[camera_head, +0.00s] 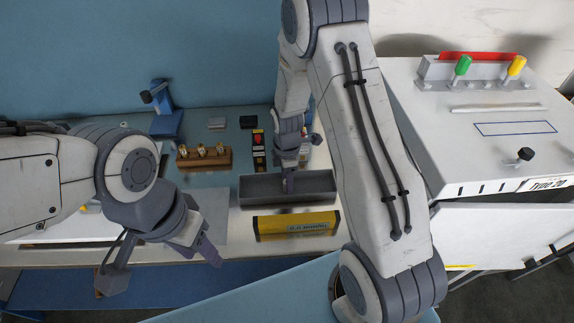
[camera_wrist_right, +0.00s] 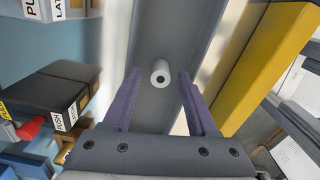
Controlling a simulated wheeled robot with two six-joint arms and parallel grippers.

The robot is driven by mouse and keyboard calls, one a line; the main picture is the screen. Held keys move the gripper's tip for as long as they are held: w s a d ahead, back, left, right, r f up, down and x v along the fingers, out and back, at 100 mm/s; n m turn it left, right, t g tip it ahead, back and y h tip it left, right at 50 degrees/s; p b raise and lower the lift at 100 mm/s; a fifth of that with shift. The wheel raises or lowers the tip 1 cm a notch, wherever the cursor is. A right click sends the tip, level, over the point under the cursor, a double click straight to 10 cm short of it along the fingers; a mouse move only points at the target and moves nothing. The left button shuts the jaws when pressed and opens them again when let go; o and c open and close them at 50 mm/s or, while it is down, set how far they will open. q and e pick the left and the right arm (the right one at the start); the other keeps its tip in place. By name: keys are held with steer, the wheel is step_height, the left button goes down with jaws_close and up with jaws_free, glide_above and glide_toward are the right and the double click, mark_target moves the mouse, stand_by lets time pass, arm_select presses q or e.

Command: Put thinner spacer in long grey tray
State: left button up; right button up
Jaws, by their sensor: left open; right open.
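The long grey tray (camera_head: 318,197) stands on the table near the middle of the head view, and it also fills the centre of the right wrist view (camera_wrist_right: 205,25). A small white hollow spacer (camera_wrist_right: 161,73) shows in the right wrist view against the tray's inside, just beyond my fingers. No second spacer is seen to compare its thickness. My right gripper (camera_head: 288,184) is open over the tray, and its two purple fingers (camera_wrist_right: 158,105) stand apart on either side, clear of the spacer. My left gripper (camera_head: 162,268) is open and empty at the front left, away from the tray.
A yellow box (camera_head: 296,226) stands directly in front of the tray. A wooden block with brass pieces (camera_head: 204,158) and a blue stand (camera_head: 165,122) are behind on the left. Black labelled boxes (camera_wrist_right: 55,95) stand beside the tray. A white machine (camera_head: 490,125) is at right.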

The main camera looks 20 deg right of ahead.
step_height(320, 180, up, 10)
steer(key=b, duration=0.2)
steer(key=s+a+r+m, duration=0.2)
steer(key=s+a+r, duration=0.2)
steer(key=a, duration=0.1)
steer(key=s+a+r+m, duration=0.2)
steer(key=s+a+m, duration=0.1)
steer(key=s, duration=0.7)
steer(key=s+a+r+m+y, duration=0.1)
steer(key=s+a+r+m, duration=0.2)
steer(key=s+a, duration=0.3)
steer(key=s+m, duration=0.1)
steer(key=s, duration=0.2)
steer(key=shift+s+r, duration=0.15)
steer(key=shift+s, duration=0.25)
steer(key=shift+f+b, duration=0.3)
steer(key=shift+b, duration=0.05)
